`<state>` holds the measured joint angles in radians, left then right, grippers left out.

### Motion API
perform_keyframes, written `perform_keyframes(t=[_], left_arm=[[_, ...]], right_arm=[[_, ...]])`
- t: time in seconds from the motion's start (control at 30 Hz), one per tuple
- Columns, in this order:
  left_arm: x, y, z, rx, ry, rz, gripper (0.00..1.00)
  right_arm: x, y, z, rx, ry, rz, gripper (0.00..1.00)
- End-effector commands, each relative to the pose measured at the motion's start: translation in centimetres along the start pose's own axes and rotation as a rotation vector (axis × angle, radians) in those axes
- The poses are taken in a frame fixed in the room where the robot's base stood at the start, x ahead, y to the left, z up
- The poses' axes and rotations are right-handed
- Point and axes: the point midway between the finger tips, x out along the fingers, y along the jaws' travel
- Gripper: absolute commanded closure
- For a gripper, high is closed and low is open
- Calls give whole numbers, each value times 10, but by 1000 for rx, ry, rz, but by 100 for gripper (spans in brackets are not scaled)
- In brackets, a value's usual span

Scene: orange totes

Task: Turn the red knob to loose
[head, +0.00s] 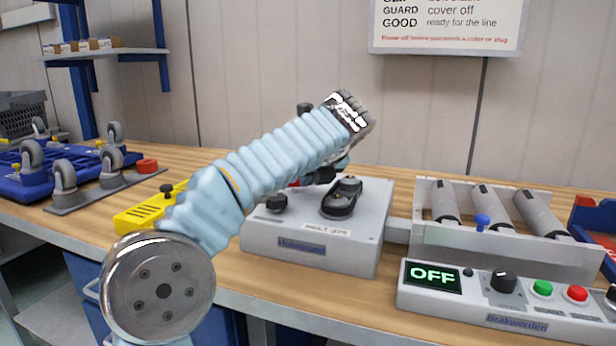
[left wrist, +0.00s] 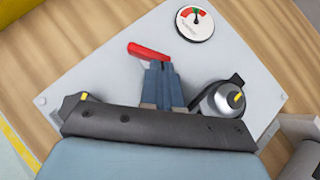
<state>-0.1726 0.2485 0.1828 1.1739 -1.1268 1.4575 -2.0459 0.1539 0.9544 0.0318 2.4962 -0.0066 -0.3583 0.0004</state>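The red knob (left wrist: 148,51) shows in the left wrist view as a red bar handle on the grey fixture plate (left wrist: 95,70). My left gripper (left wrist: 162,64) points down at it, with its blue-grey fingers close together and their tips at the bar's right end. I cannot see a grip around the bar. In the head view my sleeved left arm hides most of the knob on the grey fixture box (head: 312,262). A round gauge (left wrist: 195,23) with a red and green dial sits beyond the knob. My right gripper is not in view.
A dark clamp with a metal cylinder (left wrist: 222,101) stands right of my fingers. The control panel (head: 488,312) shows OFF. A rack (head: 455,240) of grey cylinders stands behind the panel. A yellow block (head: 140,215) and casters (head: 66,178) lie at left.

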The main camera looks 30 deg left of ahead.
Motion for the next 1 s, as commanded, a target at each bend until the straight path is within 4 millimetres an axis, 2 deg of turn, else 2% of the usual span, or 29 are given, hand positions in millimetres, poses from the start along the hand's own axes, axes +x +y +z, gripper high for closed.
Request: perform_keyframes(t=[0.33, 1.0], left_arm=[[2, -2, 0, -60, 1, 69, 100], [4, -8, 2, -59, 2, 66, 100]], right_arm=[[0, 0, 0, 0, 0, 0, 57], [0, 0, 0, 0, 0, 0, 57]])
